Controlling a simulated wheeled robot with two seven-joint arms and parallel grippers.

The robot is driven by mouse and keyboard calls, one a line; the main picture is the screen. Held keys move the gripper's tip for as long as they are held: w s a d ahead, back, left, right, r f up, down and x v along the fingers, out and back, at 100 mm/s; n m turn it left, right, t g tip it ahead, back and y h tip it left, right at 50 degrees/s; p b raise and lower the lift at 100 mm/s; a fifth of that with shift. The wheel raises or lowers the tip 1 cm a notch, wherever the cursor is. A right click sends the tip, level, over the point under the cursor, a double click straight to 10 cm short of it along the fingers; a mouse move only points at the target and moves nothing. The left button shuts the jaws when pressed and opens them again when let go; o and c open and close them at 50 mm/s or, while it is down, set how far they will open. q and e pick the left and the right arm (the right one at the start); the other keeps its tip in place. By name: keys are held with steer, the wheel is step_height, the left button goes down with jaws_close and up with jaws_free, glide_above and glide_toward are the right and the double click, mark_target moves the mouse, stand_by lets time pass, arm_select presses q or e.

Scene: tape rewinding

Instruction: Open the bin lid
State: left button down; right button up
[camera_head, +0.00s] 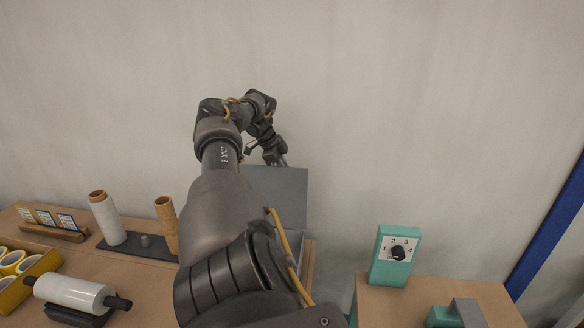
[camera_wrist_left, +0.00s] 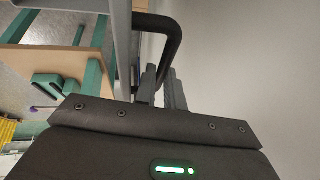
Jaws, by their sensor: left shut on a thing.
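The grey bin lid (camera_head: 287,190) stands raised, close to upright, against the wall side of the left table in the head view. Below it the bin is largely hidden behind my left arm. My left gripper (camera_head: 282,162) is at the lid's top edge. In the left wrist view, the fingers of this gripper (camera_wrist_left: 163,82) are shut on the black bar handle (camera_wrist_left: 172,45), which is fixed to the grey lid edge (camera_wrist_left: 122,50). The exact contact is partly hidden. My right gripper is not in view.
On the left table stand a white roll (camera_head: 108,218) and a brown roll (camera_head: 166,225). A film roll (camera_head: 72,293) lies in front, beside a yellow box (camera_head: 28,283) of tape rolls. A teal dial box (camera_head: 393,256) stands on the right table. The wall is close behind.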

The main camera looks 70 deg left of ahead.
arm_select(q)
steer(key=shift+s+f, duration=0.15)
steer(key=shift+f, duration=0.15)
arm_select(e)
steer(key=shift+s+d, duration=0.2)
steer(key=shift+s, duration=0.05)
